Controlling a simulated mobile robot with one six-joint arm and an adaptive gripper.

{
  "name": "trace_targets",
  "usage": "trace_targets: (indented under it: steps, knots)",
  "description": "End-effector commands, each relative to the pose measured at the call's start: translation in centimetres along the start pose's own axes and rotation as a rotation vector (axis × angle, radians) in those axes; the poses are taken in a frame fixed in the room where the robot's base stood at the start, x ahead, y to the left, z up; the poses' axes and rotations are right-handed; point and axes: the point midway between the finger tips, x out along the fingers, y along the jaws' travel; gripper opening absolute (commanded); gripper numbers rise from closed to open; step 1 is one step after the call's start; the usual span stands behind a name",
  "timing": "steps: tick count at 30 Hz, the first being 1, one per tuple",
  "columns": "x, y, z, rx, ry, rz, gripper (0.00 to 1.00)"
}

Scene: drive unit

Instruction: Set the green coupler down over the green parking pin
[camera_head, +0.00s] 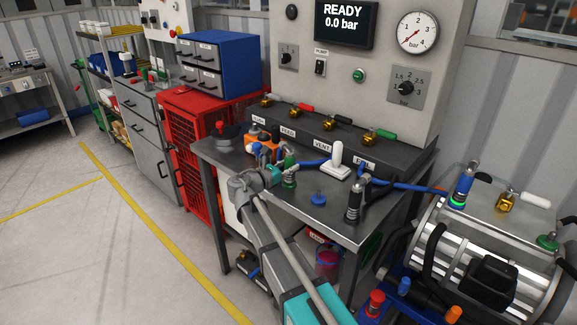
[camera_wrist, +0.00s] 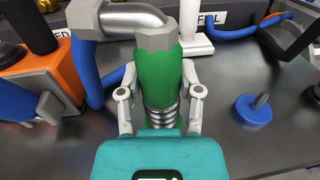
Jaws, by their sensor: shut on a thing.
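The green coupler (camera_wrist: 160,75) stands roughly upright between my gripper's fingers (camera_wrist: 160,95) in the wrist view, with a metal elbow at its top and metal rings at its lower end. It also shows in the head view (camera_head: 289,159), at the left part of the bench. My gripper (camera_head: 284,174) is shut on it. Green shows just below the coupler in the head view, probably the green parking pin (camera_head: 289,184). My gripper hides most of it in the wrist view. I cannot tell whether the coupler's end touches or surrounds the pin.
A blue parking pin (camera_wrist: 253,109) stands to the right on the dark bench top (camera_head: 300,209). An orange block (camera_wrist: 45,72) and blue hoses crowd the left side.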

Motion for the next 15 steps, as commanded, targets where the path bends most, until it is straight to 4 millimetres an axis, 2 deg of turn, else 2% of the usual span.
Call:
trace_targets:
  steps: [15]
  knots:
    - [-0.03,0.02,-0.41,0.000,-0.001,0.000,0.00]
